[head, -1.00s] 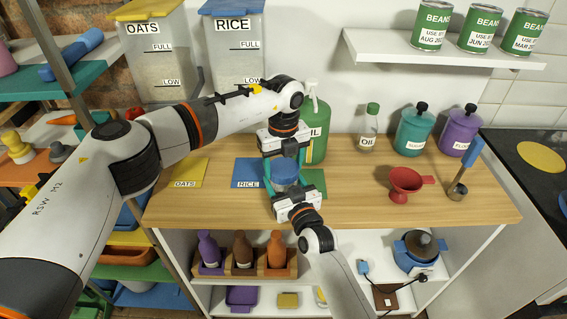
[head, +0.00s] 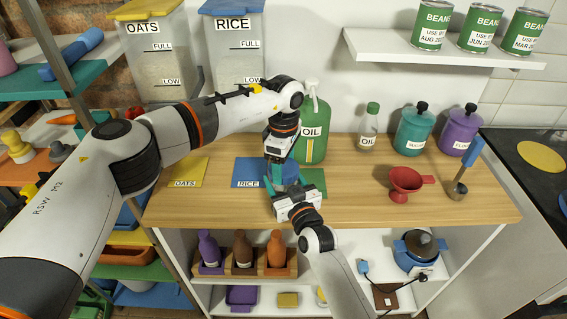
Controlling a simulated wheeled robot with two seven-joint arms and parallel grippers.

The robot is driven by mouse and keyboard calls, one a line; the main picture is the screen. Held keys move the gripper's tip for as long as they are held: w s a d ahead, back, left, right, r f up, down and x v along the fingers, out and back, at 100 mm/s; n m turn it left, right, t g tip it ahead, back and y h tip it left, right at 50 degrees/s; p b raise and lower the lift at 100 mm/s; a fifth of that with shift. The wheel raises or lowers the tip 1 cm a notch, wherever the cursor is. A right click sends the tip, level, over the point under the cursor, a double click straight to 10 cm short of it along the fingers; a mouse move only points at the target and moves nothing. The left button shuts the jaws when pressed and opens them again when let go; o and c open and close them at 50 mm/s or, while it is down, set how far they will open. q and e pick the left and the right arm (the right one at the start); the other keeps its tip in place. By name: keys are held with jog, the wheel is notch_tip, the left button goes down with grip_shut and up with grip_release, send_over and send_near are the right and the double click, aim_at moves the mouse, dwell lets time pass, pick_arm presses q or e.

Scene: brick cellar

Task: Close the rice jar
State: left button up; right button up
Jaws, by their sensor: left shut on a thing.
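A small jar with a blue lid (head: 291,171), which I take for the rice jar, stands on the worktop between my two grippers, mostly hidden by them. My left gripper (head: 281,172) points down over the jar from above and is shut on the blue lid. My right gripper (head: 286,187) comes from the front, low at the jar. Its fingers are largely hidden, so I cannot tell whether it grips the jar. The lid looks to be at the jar's top; whether it is seated is hidden.
A blue RICE mat (head: 248,173), yellow OATS mat (head: 186,173) and green mat (head: 314,181) lie on the wooden worktop (head: 350,208). A green oil container (head: 313,135) stands close behind. A red funnel (head: 404,184) is right. Large bins stand at the back left.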

pick_arm(q)
jog(key=o, duration=1.1)
notch_tip(320, 180, up, 12)
pick_arm(e)
jog(key=o, duration=2)
jog(key=shift+s, duration=0.1)
pick_arm(q)
jog(key=shift+f+b, duration=0.5)
pick_arm(e)
jog(key=v, duration=1.1)
jog(key=shift+s+d+f, duration=0.1)
jog(key=shift+s+d, duration=0.1)
jog(key=shift+s, duration=0.15)
